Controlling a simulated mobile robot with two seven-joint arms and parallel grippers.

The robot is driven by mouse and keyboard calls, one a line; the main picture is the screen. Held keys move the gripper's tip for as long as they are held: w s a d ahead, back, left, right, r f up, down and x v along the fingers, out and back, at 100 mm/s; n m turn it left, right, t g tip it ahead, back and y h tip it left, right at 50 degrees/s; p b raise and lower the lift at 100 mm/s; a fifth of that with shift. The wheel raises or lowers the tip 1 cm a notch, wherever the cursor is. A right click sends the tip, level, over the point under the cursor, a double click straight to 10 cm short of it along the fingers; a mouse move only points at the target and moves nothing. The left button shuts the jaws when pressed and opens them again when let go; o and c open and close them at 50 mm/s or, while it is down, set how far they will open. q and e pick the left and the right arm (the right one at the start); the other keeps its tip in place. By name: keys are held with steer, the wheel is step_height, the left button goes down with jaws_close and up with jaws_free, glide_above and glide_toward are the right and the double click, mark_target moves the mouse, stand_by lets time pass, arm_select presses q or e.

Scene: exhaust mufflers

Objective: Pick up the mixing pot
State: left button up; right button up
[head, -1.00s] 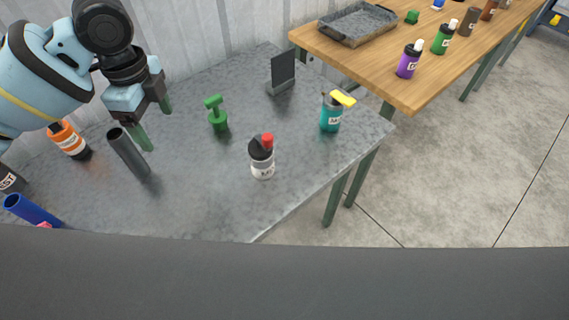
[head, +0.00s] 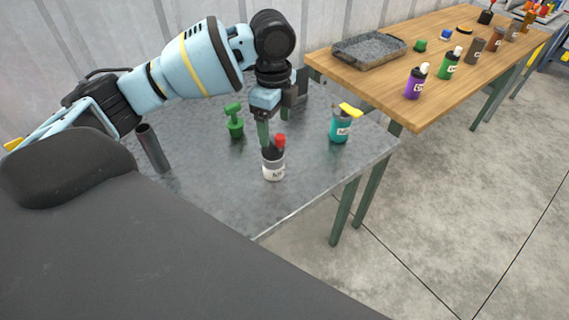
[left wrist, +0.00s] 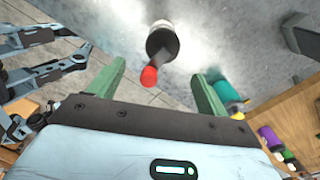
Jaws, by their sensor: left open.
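The pot (head: 273,168) that I take for the mixing pot is upright on the grey table, with a white lower part, a dark upper part and a red-tipped piece sticking up. My left gripper (head: 272,128) is just above and behind it in the head view, fingers pointing down, open and empty. In the left wrist view the pot (left wrist: 162,42) lies ahead of and between the two green fingers (left wrist: 157,88), apart from both. Its red tip points back toward the gripper. My right gripper is not in view.
A teal pot with a yellow top (head: 340,127) stands to the right, near the table's edge. A green handled object (head: 234,122) and a dark tube (head: 152,150) stand to the left. A wooden table (head: 435,105) with a grey tray (head: 369,51) and several bottles is beyond.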

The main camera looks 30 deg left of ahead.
mark_target(273, 138)
arm_select(q)
steer(key=shift+a+f, duration=0.1)
steer(key=shift+f, duration=0.35)
steer(key=shift+a+f, duration=0.2)
steer(key=shift+f, duration=1.55)
steer(key=shift+a+f, duration=0.15)
steer(key=shift+f, duration=1.55)
steer(key=c, duration=1.4)
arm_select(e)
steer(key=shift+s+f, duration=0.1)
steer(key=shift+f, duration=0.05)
arm_select(q)
steer(key=shift+w+r, duration=0.1)
steer(key=shift+r, duration=0.05)
